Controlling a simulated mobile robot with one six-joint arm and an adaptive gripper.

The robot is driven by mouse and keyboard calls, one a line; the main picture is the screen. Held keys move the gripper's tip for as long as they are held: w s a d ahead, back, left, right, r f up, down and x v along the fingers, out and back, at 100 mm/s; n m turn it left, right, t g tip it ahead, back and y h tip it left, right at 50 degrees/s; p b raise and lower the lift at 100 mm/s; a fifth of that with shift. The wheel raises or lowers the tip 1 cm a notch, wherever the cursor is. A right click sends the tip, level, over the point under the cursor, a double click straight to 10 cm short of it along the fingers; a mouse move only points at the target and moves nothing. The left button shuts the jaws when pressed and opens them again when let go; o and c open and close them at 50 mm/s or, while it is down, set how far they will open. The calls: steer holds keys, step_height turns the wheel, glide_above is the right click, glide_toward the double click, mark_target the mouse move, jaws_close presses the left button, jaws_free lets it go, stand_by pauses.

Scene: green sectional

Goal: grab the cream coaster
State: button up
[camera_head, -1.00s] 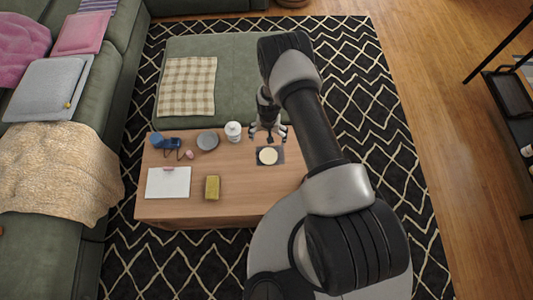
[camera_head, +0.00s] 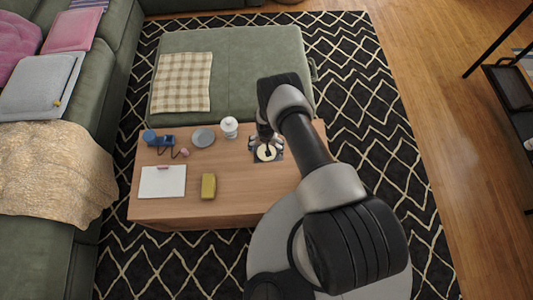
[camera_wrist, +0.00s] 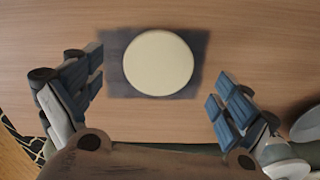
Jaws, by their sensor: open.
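The cream coaster (camera_wrist: 158,63) is a flat round disc lying on a dark grey mat (camera_wrist: 116,79) on the wooden table. In the head view the coaster (camera_head: 266,153) is partly covered by my gripper (camera_head: 267,146), which is over it. In the wrist view my gripper (camera_wrist: 157,93) is open, with one finger to the left and one to the right of the coaster. The fingers do not touch the coaster. Nothing is held.
The wooden table (camera_head: 240,185) also bears a white bottle (camera_head: 229,127), a grey round dish (camera_head: 203,137), a yellow sponge-like block (camera_head: 208,186), a white pad (camera_head: 163,182) and a blue item (camera_head: 163,141). A green ottoman (camera_head: 240,70) adjoins the table's far side.

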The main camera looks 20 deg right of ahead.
mark_target(260, 153)
step_height(260, 153, down, 3)
steer(key=shift+f+b, duration=0.1)
steer(key=shift+b, duration=0.4)
steer(key=shift+c, duration=0.3)
steer(key=c, duration=1.1)
steer(key=shift+r, duration=0.25)
steer(key=shift+c, duration=0.2)
